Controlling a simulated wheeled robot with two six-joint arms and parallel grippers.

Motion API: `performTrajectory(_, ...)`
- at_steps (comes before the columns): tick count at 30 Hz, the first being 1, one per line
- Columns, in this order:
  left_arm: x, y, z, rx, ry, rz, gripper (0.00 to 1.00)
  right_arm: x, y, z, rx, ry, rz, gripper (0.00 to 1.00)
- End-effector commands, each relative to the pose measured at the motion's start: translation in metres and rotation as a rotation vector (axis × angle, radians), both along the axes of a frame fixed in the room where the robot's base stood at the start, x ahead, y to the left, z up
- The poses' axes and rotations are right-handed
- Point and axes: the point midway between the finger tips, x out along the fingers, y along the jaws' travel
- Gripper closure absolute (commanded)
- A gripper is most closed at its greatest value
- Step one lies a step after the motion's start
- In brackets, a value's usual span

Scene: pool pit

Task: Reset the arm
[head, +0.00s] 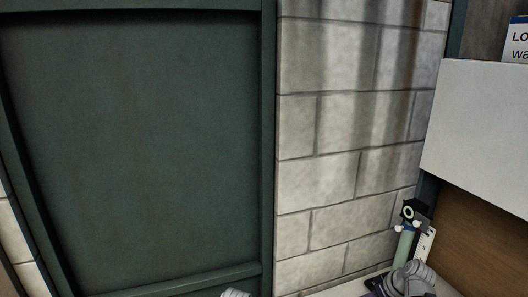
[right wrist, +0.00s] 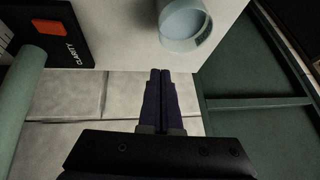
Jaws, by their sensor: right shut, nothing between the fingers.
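My right gripper (right wrist: 160,74) shows in the right wrist view with its two dark purple fingers together and nothing between them. Its fingertips point toward a pale shelf and are apart from the cup there. In the head view, grey parts of my right arm show at the bottom right, beside a pale green cylinder (head: 403,246). My left gripper is not in the head view; only a small grey piece shows at the bottom edge, and I cannot tell what it is.
A translucent cup (right wrist: 185,25) and a black box marked CLARITY (right wrist: 60,30) are on the pale shelf (right wrist: 125,40). The green cylinder also shows at left (right wrist: 22,105). A block wall (head: 345,120), a green door panel (head: 135,140) and a white cabinet (head: 475,125) surround the space.

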Motion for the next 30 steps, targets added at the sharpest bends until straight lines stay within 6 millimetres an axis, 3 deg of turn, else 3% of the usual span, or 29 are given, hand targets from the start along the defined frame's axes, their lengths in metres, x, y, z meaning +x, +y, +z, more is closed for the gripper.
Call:
performTrajectory(1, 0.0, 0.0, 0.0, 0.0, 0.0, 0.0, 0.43, -0.005, 0.034, -0.005, -0.004, 0.048, 0.025, 1.0)
performTrajectory(6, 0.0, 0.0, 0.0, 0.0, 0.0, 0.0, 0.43, -0.028, 0.119, -0.019, -0.048, 0.216, 0.055, 1.0)
performTrajectory(12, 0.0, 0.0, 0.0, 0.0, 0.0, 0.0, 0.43, -0.069, 0.2, -0.029, -0.159, 0.372, 0.055, 1.0)
performTrajectory(15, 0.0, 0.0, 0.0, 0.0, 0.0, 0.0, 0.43, -0.092, 0.231, -0.032, -0.229, 0.425, 0.04, 1.0)
performTrajectory(21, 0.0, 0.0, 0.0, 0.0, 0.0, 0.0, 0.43, -0.129, 0.269, -0.032, -0.352, 0.473, 0.001, 1.0)
performTrajectory(30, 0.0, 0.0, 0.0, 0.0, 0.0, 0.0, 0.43, -0.147, 0.283, -0.031, -0.418, 0.482, -0.035, 1.0)
